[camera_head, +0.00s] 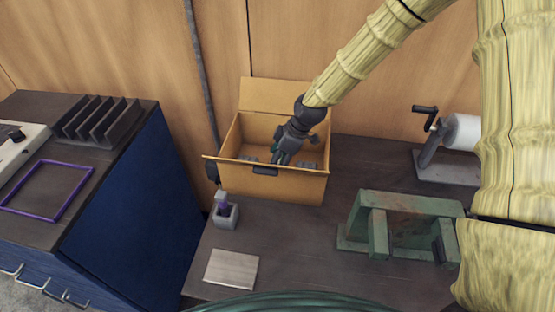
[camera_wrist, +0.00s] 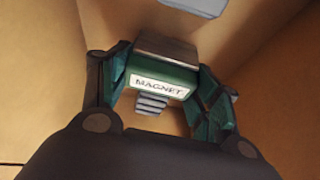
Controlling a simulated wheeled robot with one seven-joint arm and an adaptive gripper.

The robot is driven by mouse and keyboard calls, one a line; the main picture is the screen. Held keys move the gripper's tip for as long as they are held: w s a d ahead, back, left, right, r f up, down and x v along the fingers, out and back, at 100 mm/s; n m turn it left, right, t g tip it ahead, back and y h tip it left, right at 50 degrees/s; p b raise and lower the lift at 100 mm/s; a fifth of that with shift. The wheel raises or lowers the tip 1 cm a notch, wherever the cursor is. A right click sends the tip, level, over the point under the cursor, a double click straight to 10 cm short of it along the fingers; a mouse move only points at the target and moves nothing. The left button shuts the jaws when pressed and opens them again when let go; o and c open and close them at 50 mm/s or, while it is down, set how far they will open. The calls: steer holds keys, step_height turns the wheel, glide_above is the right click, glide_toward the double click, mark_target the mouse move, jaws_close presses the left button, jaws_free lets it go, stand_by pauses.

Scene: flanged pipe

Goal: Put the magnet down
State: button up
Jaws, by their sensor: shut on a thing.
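My gripper (camera_head: 280,157) reaches down into an open cardboard box (camera_head: 295,185) on the dark workbench. In the wrist view my gripper (camera_wrist: 165,85) is shut on the magnet (camera_wrist: 163,80), a green block with a grey metal top and a white label reading "MAGNET". A finger lies on each side of it. Brown box walls surround it in the wrist view. In the head view the magnet is mostly hidden by my gripper, and I cannot tell whether it touches the box floor.
Grey pieces (camera_head: 308,166) lie in the box. A green metal stand (camera_head: 405,205) and a white roll on a stand (camera_head: 462,133) are right. A purple frame (camera_head: 47,190) lies on the left cabinet.

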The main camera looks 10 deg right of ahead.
steer(key=shift+f, duration=0.5)
steer(key=shift+f, duration=0.15)
steer(key=o, duration=1.3)
steer(key=shift+b+v, duration=1.7)
steer(key=shift+v, duration=4.4)
steer(key=shift+a, duration=0.1)
